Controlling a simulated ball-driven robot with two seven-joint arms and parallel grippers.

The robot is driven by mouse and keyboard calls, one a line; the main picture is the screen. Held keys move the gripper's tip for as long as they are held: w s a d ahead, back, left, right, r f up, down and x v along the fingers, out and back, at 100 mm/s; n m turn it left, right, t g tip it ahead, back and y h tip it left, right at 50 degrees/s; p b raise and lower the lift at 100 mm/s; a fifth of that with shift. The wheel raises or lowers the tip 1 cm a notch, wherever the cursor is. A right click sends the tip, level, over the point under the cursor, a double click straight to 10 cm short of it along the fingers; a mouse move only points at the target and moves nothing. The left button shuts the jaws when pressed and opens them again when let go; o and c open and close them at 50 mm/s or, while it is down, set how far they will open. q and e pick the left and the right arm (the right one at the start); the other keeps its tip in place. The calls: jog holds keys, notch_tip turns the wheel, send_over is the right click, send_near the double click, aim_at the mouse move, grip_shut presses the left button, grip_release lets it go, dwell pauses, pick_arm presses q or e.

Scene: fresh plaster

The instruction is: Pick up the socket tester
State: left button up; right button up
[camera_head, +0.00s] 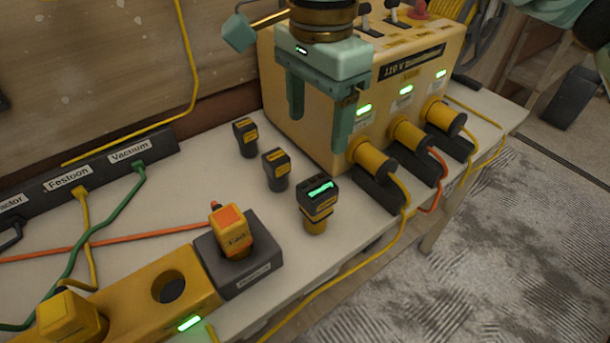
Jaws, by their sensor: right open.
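What looks like the socket tester (318,202) stands upright on the pale bench, with a black top, a green lit display and a yellow round lower end. My right gripper (319,130) points down from the top of the picture, with its two teal fingers apart and nothing between them. It hangs above and beyond the tester, in front of the yellow 110 V box. The tester is clear of the fingers. My left gripper does not show.
Two small black-and-yellow blocks (276,169) (246,137) stand behind the tester. The 110 V box (300,120) has several yellow plugs with cables along its front. An orange-topped plug (231,232) sits in a dark block at left. A yellow cable runs along the bench's front edge.

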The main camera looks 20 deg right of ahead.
jog(key=b, duration=0.3)
send_over(318, 186)
notch_tip(318, 186, down, 6)
jog(key=shift+s+a+f, duration=0.1)
jog(key=shift+s+f, duration=0.05)
jog(key=shift+f, duration=0.1)
notch_tip(318, 186, down, 4)
jog(key=shift+r+b, duration=0.15)
jog(key=shift+b, duration=0.3)
jog(key=shift+f, duration=0.5)
jog(key=f+b, duration=0.1)
jog(key=f, duration=0.2)
jog(key=f+b, duration=0.1)
jog(key=shift+w+f+b, duration=0.3)
jog(key=shift+f+b, duration=0.05)
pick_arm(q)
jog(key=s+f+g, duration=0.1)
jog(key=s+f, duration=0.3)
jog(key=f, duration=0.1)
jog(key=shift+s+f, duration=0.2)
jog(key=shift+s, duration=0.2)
pick_arm(e)
jog(key=shift+s+r, duration=0.1)
jog(key=shift+r, duration=0.05)
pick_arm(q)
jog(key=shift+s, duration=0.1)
pick_arm(e)
jog(key=c, duration=1.2)
